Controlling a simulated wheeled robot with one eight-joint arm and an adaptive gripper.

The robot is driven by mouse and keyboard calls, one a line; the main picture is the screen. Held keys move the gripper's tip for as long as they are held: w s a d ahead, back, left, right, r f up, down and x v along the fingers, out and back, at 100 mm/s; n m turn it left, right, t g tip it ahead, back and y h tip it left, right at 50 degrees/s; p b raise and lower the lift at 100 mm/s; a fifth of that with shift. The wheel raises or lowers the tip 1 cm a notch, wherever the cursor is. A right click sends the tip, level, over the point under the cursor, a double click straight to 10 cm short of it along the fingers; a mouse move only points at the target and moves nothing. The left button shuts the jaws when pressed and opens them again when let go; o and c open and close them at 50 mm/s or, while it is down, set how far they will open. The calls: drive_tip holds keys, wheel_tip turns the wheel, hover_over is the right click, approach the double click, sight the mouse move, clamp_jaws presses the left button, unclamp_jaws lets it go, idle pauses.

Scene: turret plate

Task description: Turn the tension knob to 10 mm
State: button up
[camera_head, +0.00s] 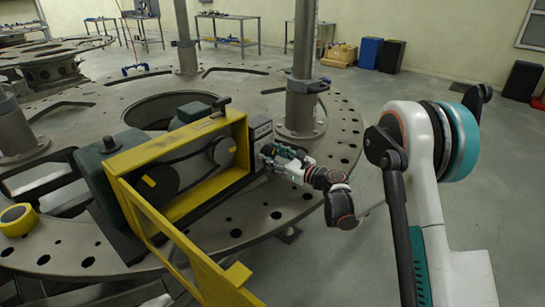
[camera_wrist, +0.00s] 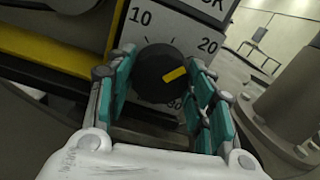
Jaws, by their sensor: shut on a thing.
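The tension knob (camera_wrist: 155,68) is a round black dial with a yellow pointer bar, on a light scale plate (camera_wrist: 165,22) in the wrist view. The scale shows 10 at upper left, 20 at upper right and a partly covered number below. The pointer aims right and slightly up, a little below the 20. My gripper (camera_wrist: 162,62) is shut on the knob, with teal finger pads at its left and right sides. In the head view my gripper (camera_head: 277,156) reaches the grey box (camera_head: 261,133) at the machine's right end; the knob is hidden there.
The yellow belt-guard frame (camera_head: 190,231) and belt drive (camera_head: 190,160) stand left of my gripper on the round perforated plate (camera_head: 335,150). A grey post (camera_head: 303,75) rises close behind it. A yellow tape roll (camera_head: 18,219) lies at the left. Open floor extends to the right.

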drive_tip(key=n, duration=1.2)
drive_tip(key=shift+n, duration=1.9)
drive_tip(key=o, duration=1.1)
drive_tip(key=shift+c, duration=0.2)
drive_tip(key=shift+d, duration=0.1)
